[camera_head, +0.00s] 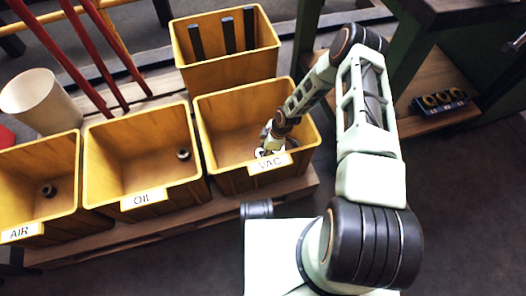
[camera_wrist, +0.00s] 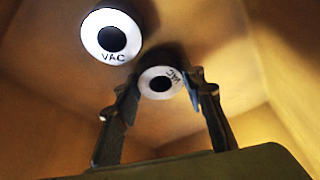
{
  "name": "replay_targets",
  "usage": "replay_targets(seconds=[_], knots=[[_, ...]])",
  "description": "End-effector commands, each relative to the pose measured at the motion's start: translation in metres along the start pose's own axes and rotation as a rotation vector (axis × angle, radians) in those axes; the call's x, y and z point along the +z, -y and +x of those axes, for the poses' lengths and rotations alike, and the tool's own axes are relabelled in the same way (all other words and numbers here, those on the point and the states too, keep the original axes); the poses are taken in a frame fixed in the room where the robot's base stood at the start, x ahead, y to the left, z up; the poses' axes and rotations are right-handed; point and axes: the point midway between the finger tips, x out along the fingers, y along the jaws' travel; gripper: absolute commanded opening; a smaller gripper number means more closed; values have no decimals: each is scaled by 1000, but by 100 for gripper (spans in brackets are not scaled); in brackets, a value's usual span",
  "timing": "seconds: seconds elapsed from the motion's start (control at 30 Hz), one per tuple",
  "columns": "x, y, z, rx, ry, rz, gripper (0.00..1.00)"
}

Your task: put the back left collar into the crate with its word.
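The crate marked VAC (camera_head: 305,139) stands in the front row, at the right end. My gripper (camera_head: 268,148) reaches down inside it, near its front wall. In the wrist view, a collar with a white face and a dark centre, marked VAC (camera_wrist: 151,74), lies between the two fingertips of my gripper (camera_wrist: 162,84). The fingers stand close at its two sides. I cannot tell whether they press on it or stand slightly apart. A second white-faced VAC collar (camera_wrist: 100,51) is at the upper left, apart from the fingers. My arm hides part of the crate in the head view.
The OIL crate (camera_head: 105,190) and AIR crate (camera_head: 68,205) stand to the left, each with a small dark collar inside. Another crate (camera_head: 238,72) with dark bars stands behind. A white cylindrical bin (camera_head: 40,102) and red posts are at the back left.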

Motion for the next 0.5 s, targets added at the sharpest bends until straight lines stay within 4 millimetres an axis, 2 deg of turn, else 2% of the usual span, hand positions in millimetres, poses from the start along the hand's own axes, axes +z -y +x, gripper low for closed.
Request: replay_targets(seconds=[0.03, 0.13, 0.17, 0.5], knots=[[0, 0, 0, 1, 0, 0, 42], [0, 0, 0, 1, 0, 0, 54], [0, 0, 0, 1, 0, 0, 55], [-1, 0, -4, 1, 0, 0, 55]])
